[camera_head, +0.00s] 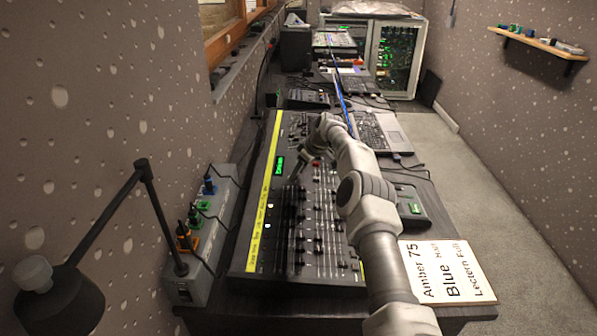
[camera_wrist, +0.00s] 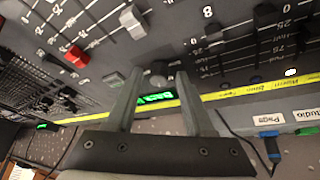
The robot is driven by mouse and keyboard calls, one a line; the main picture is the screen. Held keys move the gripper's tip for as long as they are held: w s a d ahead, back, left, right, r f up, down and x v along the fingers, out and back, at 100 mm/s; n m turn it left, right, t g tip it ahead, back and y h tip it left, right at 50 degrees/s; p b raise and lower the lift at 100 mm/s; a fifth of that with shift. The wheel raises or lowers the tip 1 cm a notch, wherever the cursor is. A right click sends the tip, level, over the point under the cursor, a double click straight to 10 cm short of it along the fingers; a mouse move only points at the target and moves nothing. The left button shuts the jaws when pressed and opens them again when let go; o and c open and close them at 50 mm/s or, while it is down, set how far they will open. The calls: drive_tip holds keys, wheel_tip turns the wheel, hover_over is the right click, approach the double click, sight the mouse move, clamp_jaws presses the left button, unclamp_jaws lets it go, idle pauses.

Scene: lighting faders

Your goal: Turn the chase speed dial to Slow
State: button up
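The lighting desk (camera_head: 262,262) is a dark console with faders and a yellow label strip along its left edge. In the wrist view a small dark round dial (camera_wrist: 158,81) shows between the fingers of my gripper (camera_wrist: 159,73), close to a green-lit display (camera_wrist: 155,98). The fingers stand apart on either side of the dial; I cannot tell whether they touch it. In the head view my gripper (camera_head: 296,177) is low over the desk, just right of the green display (camera_head: 279,166), and hides the dial. The dial's markings are not readable.
A red fader cap (camera_wrist: 76,56) and a grey one (camera_wrist: 133,22) stand nearby in the wrist view. A grey box with coloured plugs (camera_head: 212,235) and a black lamp (camera_head: 60,300) are at the left. A lettered card (camera_head: 448,271) lies at the front right.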

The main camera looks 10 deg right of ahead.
drive_tip(key=shift+o, duration=0.2)
drive_tip(key=shift+s+d+r, duration=0.1)
drive_tip(key=shift+d+r, duration=0.1)
drive_tip(key=shift+r, duration=0.3)
drive_tip(key=v, duration=1.6)
drive_tip(key=shift+s+p, duration=0.15)
drive_tip(key=shift+p, duration=0.25)
drive_tip(key=shift+d+r, duration=0.1)
drive_tip(key=a+m+h+p, duration=0.1)
drive_tip(key=a+m+h, duration=0.1)
drive_tip(key=a+m, duration=0.3)
drive_tip(key=shift+m, duration=0.5)
drive_tip(key=x, duration=0.5)
drive_tip(key=d+x, duration=0.1)
drive_tip(key=x, duration=1)
drive_tip(key=shift+w+d, duration=0.1)
drive_tip(key=shift+w, duration=0.25)
drive_tip(key=shift+c, duration=0.3)
